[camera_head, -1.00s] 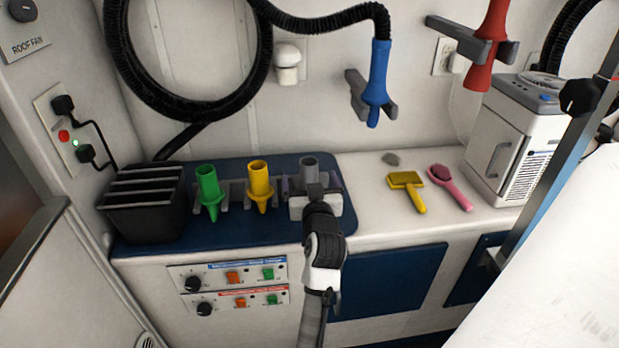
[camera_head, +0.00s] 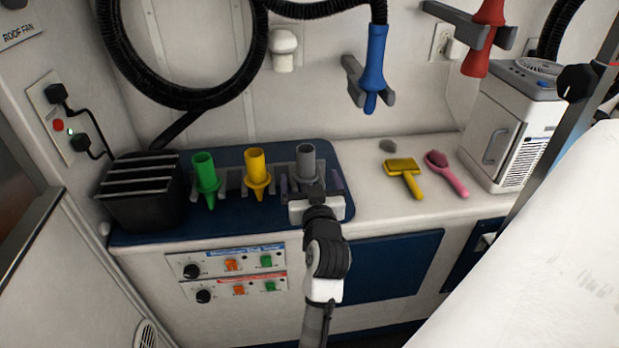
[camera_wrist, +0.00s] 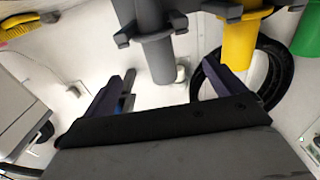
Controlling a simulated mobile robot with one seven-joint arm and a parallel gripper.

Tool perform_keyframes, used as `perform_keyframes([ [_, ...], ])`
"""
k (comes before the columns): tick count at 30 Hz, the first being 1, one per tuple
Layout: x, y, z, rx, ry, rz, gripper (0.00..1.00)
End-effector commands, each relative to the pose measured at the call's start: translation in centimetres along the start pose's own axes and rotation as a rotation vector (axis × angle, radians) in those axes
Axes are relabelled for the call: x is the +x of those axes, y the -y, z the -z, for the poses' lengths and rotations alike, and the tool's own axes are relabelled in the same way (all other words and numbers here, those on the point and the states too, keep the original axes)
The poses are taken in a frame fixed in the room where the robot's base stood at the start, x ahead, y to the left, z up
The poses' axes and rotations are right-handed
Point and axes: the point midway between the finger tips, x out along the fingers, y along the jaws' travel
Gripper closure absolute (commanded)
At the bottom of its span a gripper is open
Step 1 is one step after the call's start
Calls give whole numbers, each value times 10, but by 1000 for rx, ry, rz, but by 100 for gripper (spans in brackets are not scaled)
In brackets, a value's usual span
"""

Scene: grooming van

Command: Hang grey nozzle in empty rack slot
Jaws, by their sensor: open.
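The grey nozzle (camera_head: 306,158) stands upright in the rightmost fork of the rack, in line with the yellow nozzle (camera_head: 256,165) and the green nozzle (camera_head: 205,170). My gripper (camera_head: 311,183) is open just in front of it, its dark purple fingers spread to either side. My wrist hides the nozzle's lower part in the head view. In the wrist view the grey nozzle (camera_wrist: 153,50) sits in its grey fork (camera_wrist: 150,34), beyond my open fingers (camera_wrist: 170,88) and apart from them. The rack (camera_head: 228,188) has a fork under each of these nozzles.
A black slotted bin (camera_head: 143,205) stands left of the rack. A yellow brush (camera_head: 404,173) and a pink brush (camera_head: 446,175) lie on the counter to the right. A blue nozzle (camera_head: 374,70) and a red nozzle (camera_head: 484,40) hang on the wall above. A white table (camera_head: 540,250) fills the lower right.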

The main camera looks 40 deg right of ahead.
Motion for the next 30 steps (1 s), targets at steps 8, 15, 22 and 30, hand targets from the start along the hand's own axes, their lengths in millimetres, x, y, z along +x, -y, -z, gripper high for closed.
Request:
perform_keyframes([
  [8,-15,-1,0,0,0,-1,5],
  [15,-24,0,0,0,0,0,5],
  [22,-26,0,0,0,0,0,5],
  [30,-26,0,0,0,0,0,5],
])
